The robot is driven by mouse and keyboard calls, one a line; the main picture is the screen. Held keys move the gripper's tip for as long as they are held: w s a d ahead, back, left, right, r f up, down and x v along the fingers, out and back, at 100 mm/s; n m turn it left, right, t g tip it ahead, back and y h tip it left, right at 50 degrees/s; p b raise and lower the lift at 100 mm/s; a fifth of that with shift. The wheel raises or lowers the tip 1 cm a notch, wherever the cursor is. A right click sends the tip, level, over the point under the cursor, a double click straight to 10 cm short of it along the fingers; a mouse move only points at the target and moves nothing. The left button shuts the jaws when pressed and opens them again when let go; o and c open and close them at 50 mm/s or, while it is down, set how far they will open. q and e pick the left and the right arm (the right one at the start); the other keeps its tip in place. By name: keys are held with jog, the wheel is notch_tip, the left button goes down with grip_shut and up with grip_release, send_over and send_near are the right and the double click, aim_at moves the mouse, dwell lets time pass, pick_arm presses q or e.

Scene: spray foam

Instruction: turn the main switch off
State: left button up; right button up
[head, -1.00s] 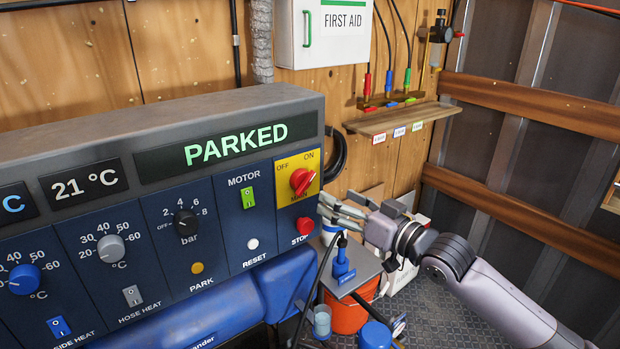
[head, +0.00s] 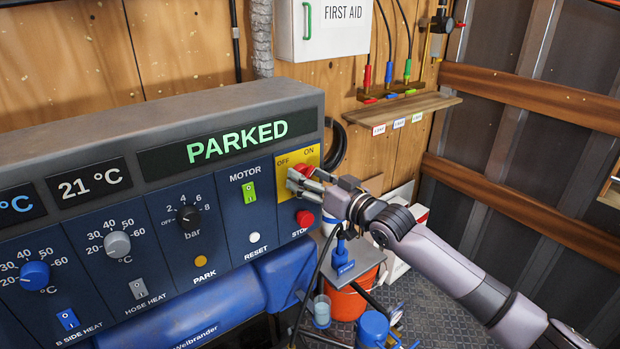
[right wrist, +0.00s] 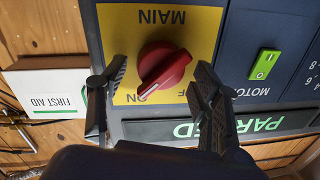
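The main switch is a red rotary knob (right wrist: 163,66) on a yellow plate (right wrist: 115,30), seen upside down in the right wrist view. Its white mark points at the ON label. In the head view the knob (head: 304,170) is partly hidden by my right gripper (head: 305,184). In the right wrist view the right gripper (right wrist: 156,100) is open, with one finger on each side of the knob and a visible gap to it. It is not shut on anything. My left gripper is not in view.
The red STOP button (head: 304,218) sits just below the switch. The green MOTOR switch (head: 251,192) is to its left, above the white RESET button (head: 254,237). The display (head: 230,144) reads PARKED. An orange bucket (head: 350,300) stands below on the floor.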

jog(key=c, duration=1)
jog(key=shift+n, duration=0.4)
jog(key=n, duration=0.2)
jog(key=shift+r+n, duration=0.1)
jog(key=shift+n, duration=0.3)
jog(key=n+p, duration=0.1)
jog(key=n, duration=0.2)
jog(key=shift+a+h, duration=0.1)
jog(key=shift+h, duration=0.3)
jog(key=n+p, duration=0.2)
jog(key=n, duration=0.3)
jog(key=shift+s+a+h, duration=0.1)
jog(key=shift+s+h, duration=0.05)
jog(key=shift+h, duration=0.25)
jog(key=n+p, duration=0.1)
jog(key=n, duration=0.4)
jog(key=shift+a+h, duration=0.1)
jog(key=shift+h, duration=0.2)
jog(key=shift+n+p, duration=0.3)
